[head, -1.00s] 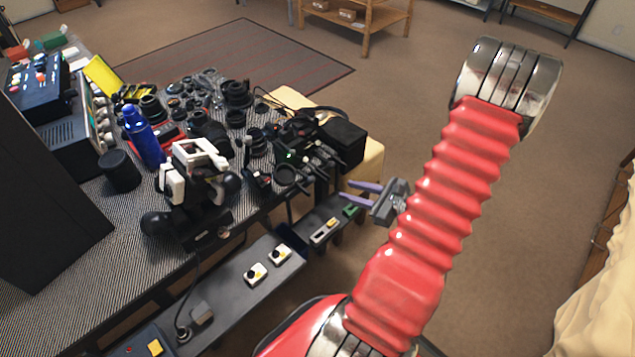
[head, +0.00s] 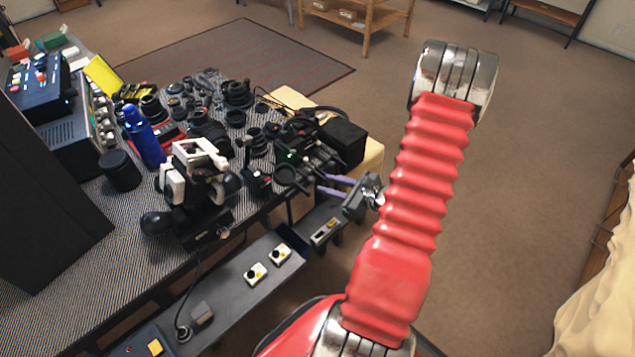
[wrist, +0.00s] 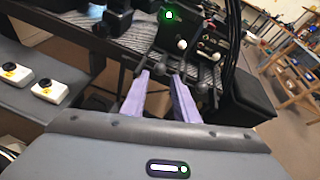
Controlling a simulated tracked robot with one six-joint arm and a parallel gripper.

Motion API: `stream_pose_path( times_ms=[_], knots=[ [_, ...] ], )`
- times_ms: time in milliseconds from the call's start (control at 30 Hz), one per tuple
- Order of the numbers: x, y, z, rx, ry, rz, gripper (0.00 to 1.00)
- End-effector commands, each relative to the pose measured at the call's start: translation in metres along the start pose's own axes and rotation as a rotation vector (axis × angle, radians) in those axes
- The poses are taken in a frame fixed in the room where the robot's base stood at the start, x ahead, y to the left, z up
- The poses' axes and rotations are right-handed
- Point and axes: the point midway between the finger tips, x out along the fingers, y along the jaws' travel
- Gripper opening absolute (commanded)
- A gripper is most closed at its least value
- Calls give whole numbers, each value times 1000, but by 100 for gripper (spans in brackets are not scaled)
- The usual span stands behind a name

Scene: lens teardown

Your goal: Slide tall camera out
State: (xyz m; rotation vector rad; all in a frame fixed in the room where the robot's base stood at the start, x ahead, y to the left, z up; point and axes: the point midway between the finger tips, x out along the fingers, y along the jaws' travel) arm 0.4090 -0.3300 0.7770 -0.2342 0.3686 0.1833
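My gripper (head: 321,184) has two purple fingers, set apart and empty, pointing left at the right end of the workbench. It also shows in the wrist view (wrist: 161,76), with a gap between the fingers and black knobbed levers just beyond the tips. A black equipment cluster with a green light (head: 291,156) stands at the bench edge ahead of it; it also shows in the wrist view (wrist: 190,28). A black-and-white device (head: 197,172) stands upright further left on the bench. I cannot tell which of these is the tall camera. Touch at the fingertips is unclear.
A black box (head: 343,142) sits at the bench's right end. A lower grey shelf (head: 228,287) with white-and-yellow button boxes (head: 256,273) runs below the bench front. Lens parts and a blue bottle (head: 144,137) crowd the bench. The floor to the right is clear.

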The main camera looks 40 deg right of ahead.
Motion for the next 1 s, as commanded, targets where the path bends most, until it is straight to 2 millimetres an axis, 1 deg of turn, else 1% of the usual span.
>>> stream_pose_path(
  times_ms=[33, 200, 400, 767, 1000],
  knots=[
    [8, 1, 0, 0, 0, 3, 27],
    [30, 1, 0, -1, -1, 3, 27],
    [47, 0, 0, 0, -1, 1, 27],
    [50, 0, 0, 1, 0, -1, 27],
    [50, 0, 0, 1, 0, -1, 10]
  ],
)
